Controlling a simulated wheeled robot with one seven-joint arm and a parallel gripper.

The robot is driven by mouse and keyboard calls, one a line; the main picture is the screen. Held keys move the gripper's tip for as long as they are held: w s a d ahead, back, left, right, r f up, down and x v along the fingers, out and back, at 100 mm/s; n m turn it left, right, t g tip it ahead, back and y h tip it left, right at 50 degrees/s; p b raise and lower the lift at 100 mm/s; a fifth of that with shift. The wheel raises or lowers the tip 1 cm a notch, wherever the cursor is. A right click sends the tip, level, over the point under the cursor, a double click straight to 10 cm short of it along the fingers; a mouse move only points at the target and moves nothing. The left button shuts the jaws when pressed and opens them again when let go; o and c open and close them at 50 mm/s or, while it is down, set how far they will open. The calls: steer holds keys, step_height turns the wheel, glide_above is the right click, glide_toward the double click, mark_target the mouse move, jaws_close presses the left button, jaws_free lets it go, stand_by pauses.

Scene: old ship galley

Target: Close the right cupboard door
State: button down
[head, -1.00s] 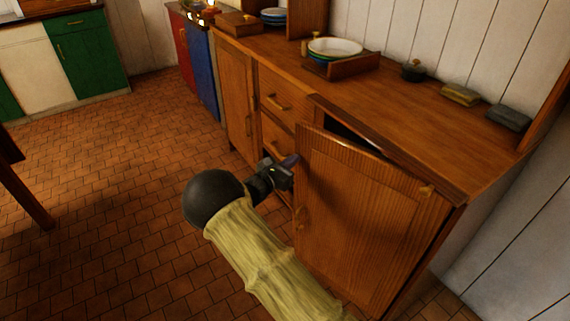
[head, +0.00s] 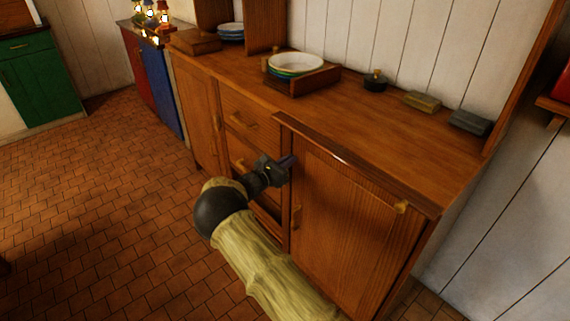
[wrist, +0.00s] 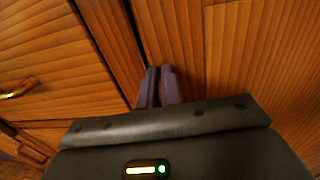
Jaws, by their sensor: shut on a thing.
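The right cupboard door (head: 345,225) is a brown wooden panel at the right end of the counter. My gripper (head: 288,161) is at the upper left edge of the door. Its purple fingers (wrist: 159,88) are close together at that edge. What lies between the fingertips is hard to see.
Drawers (head: 240,120) with brass handles are left of the door, close to my gripper. The tiled floor (head: 100,200) at left is clear.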

steer(key=shift+w+d+r, duration=0.1)
steer(key=shift+d+r, duration=0.2)
steer(key=shift+d, duration=0.35)
steer(key=shift+a, duration=0.15)
steer(key=w+a+p+v, duration=0.1)
steer(key=p+v, duration=0.1)
steer(key=v, duration=1.3)
steer(key=shift+w+f, duration=0.2)
steer(key=shift+f, duration=0.1)
